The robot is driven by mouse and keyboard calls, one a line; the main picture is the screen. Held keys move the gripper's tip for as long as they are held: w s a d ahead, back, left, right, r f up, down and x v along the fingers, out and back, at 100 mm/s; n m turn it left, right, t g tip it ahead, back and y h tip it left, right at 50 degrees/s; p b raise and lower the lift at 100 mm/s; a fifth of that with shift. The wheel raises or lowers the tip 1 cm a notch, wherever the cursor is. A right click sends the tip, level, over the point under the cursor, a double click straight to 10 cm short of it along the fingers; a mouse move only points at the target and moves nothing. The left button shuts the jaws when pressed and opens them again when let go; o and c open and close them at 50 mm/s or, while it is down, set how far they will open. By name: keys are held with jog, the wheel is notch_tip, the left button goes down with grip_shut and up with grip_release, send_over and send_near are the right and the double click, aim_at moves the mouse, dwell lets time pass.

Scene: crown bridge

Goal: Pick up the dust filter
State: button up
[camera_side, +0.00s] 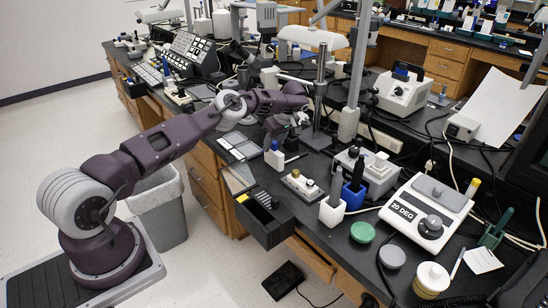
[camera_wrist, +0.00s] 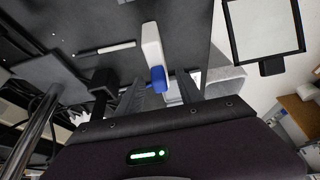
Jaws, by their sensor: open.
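No thing in view is plainly marked as the dust filter. A small white piece with a blue end (camera_side: 275,157) stands on the black bench just below my gripper (camera_side: 283,137) in the side view. In the wrist view a long white piece with a blue end (camera_wrist: 153,48) appears in line with the gap of my gripper (camera_wrist: 161,88), its blue end nearest the jaws. It looks like the same thing. My gripper is open, and I see nothing held in it. Whether the jaws touch the piece cannot be told.
An open black drawer (camera_side: 266,221) juts from the bench front. A metal stand post (camera_side: 320,85) rises close to my gripper's right. White and blue bottle holders (camera_side: 332,208) and a white hot plate (camera_side: 426,212) stand to the right. A pale flat tray (camera_side: 239,147) lies left.

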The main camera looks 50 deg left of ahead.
grip_shut()
dwell(1.4)
